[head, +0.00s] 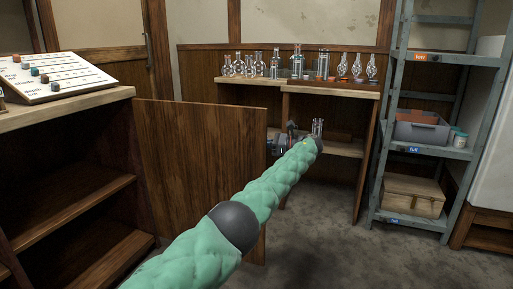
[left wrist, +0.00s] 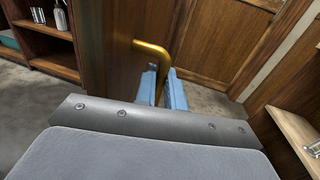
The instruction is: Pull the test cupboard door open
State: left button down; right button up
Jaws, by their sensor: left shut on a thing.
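The test cupboard door (head: 200,165) is a brown wooden panel in the head view, swung out from the left cupboard (head: 65,112), whose shelves show. Its bent brass handle (left wrist: 153,48) shows in the left wrist view. My left gripper (left wrist: 161,72) has blue fingers on either side of the handle and is shut on it. In the head view my green arm reaches past the door, and my dark left gripper (head: 280,144) is partly hidden beyond the door's free edge. My right gripper is out of view.
A sloped panel with coloured knobs (head: 52,76) sits on the cupboard top. A bench (head: 300,86) with a row of glassware stands at the back. A metal rack (head: 400,110) holds a grey bin (head: 421,130) and a wooden box (head: 412,194). Grey floor (head: 330,250) is clear at right.

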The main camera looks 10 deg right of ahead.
pick_arm(q)
jog(key=shift+w+a+f, duration=0.1)
jog(key=shift+a, duration=0.05)
jog(key=c, duration=1.5)
grip_release()
